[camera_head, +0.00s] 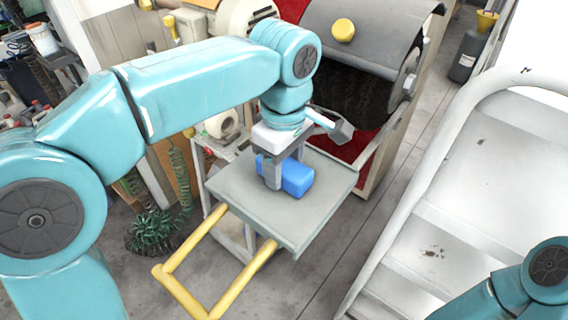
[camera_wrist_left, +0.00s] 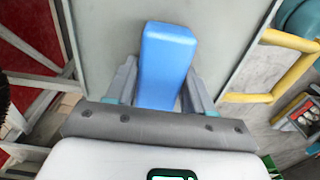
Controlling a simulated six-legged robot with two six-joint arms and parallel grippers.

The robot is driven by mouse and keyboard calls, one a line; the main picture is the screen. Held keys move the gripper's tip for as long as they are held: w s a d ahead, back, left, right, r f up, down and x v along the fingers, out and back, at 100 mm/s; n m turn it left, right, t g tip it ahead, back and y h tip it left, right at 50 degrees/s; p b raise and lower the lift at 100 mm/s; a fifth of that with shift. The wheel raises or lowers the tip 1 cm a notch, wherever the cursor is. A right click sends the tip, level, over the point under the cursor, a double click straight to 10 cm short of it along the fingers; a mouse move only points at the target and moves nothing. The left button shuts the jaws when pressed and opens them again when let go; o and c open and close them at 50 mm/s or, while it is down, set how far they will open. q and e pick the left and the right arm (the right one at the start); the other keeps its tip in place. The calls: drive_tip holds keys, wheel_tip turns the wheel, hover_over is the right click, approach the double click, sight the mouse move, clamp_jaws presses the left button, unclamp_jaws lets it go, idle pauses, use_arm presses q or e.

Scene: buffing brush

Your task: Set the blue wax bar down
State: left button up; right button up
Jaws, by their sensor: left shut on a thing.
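The blue wax bar (camera_head: 299,178) is at the grey tray top of a small stand (camera_head: 236,192), near the tray's middle. My left gripper (camera_head: 276,180) comes down from above and is shut on the bar. In the left wrist view the bar (camera_wrist_left: 165,62) lies between the two grey fingers (camera_wrist_left: 160,92), with the grey tray surface (camera_wrist_left: 222,40) behind it. I cannot tell whether the bar touches the tray or hangs just above it. My right gripper is not in view; only part of my right arm shows at the lower right.
A machine with a dark round brush (camera_head: 350,92) under a grey hood stands just behind the tray. A yellow handle frame (camera_head: 215,275) sticks out in front of the stand. White steps with a rail (camera_head: 430,180) stand at the right. Bare tray lies left and front of the bar.

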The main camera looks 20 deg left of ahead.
sight(286, 163)
use_arm(q)
drive_tip(key=shift+d+f, duration=0.1)
drive_tip(key=shift+f, duration=0.1)
drive_tip(key=o, duration=1.1)
drive_tip(key=shift+o, duration=0.2)
wheel_tip(286, 163, up, 12)
drive_tip(key=p, duration=0.3)
drive_tip(key=shift+r, duration=0.2)
